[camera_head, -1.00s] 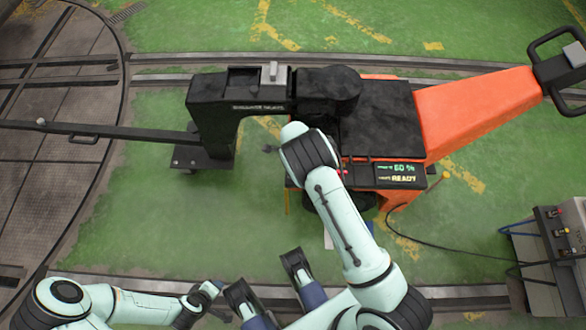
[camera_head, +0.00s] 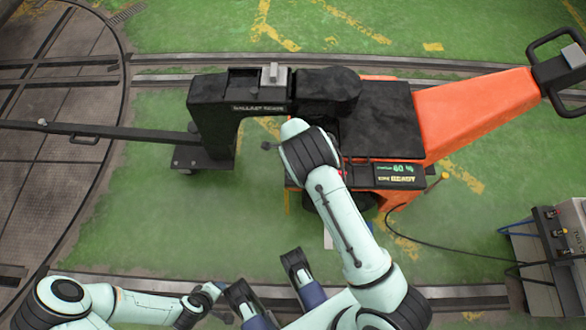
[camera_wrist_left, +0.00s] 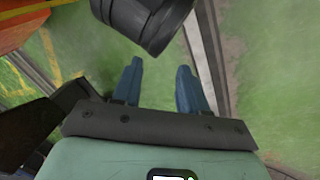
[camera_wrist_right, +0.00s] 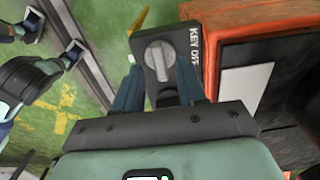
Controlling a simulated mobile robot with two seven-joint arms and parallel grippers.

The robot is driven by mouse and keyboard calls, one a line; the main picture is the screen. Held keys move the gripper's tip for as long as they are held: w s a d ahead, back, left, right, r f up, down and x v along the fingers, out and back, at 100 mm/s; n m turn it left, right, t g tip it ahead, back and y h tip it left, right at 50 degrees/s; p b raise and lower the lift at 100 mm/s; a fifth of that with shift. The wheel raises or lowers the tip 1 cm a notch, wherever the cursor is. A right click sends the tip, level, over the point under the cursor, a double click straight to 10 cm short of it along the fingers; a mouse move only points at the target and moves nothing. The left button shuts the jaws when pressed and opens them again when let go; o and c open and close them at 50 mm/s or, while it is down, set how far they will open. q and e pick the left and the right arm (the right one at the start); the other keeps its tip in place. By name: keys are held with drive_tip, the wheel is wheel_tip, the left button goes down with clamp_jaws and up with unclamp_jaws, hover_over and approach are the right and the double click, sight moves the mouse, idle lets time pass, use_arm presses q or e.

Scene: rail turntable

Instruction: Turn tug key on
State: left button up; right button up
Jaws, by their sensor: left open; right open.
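The tug (camera_head: 470,112) is orange with a black deck and stands right of centre in the head view. In the right wrist view its key switch is a round grey knob (camera_wrist_right: 158,58) with a raised upright bar, on a dark plate beside the label "KEY OFF" (camera_wrist_right: 193,50). My right gripper (camera_wrist_right: 159,75) is open, its fingers on either side of the knob's line; contact cannot be told. In the head view my right forearm hides the key and that gripper. My left gripper (camera_wrist_left: 160,78) is open and empty above the floor, away from the tug.
A black post frame (camera_head: 215,120) adjoins the tug on the left, with a long bar (camera_head: 110,131) reaching over the turntable (camera_head: 60,190). A grey control box (camera_head: 550,235) with a cable stands at the right. Rails cross the green floor, which is mostly clear in front.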

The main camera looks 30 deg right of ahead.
use_arm(q)
drive_tip(key=s+d+r+g+p, duration=0.1)
drive_tip(key=s+d+r+p, duration=0.1)
drive_tip(key=s+r, duration=0.1)
drive_tip(key=shift+s+d+r+g+h+p, duration=0.15)
drive_tip(key=shift+s+r+g+h+p, duration=0.2)
drive_tip(key=shift+s, duration=0.45)
use_arm(e)
wheel_tip(320, 180, up, 11)
use_arm(q)
drive_tip(key=shift+f, duration=0.1)
